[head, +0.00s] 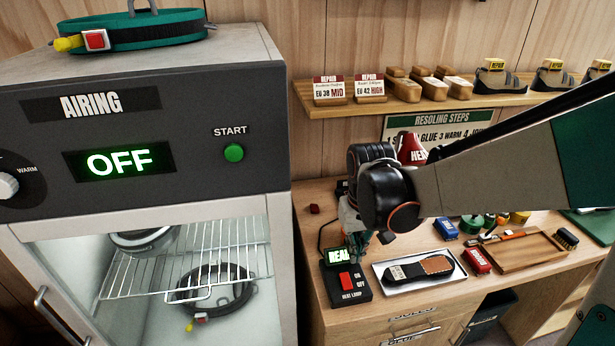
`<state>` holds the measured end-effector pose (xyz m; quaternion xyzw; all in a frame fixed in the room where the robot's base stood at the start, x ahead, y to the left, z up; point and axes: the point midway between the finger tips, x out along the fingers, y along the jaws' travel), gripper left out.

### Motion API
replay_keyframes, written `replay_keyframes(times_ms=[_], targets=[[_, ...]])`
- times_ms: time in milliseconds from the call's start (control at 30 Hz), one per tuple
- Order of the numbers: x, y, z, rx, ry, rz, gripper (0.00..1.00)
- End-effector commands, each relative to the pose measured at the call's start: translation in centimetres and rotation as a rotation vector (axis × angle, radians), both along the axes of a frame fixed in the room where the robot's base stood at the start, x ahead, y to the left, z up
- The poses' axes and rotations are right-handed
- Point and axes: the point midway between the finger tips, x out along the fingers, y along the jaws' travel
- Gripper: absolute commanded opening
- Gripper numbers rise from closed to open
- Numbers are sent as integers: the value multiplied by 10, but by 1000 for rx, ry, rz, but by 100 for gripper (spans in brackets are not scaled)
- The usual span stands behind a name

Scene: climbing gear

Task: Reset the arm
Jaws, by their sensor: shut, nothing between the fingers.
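My gripper (362,243) hangs at the end of my arm over the left part of the wooden workbench (318,226). It is shut and empty. It is partly hidden behind my dark wrist joint. The small heat lamp control box (348,290) with a red switch is just below it. A shoe sole (420,270) lies on a light tray to the right of the box, apart from the gripper.
A grey airing cabinet (150,130) on the left reads OFF, with harnesses on top and inside. A red lamp head (411,148) stands behind my wrist. Small bottles, tins and a wooden tray (520,262) fill the bench's right. A shelf (440,104) with shoes runs above.

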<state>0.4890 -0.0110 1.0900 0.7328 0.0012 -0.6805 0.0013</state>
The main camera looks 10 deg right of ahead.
Motion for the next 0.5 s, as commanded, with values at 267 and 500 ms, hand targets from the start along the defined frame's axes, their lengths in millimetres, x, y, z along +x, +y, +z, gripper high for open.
replay_keyframes(times_ms=[267,500], targets=[[-16,2,14,-2,-68,0,0],[-47,5,36,-3,-206,-1,0]])
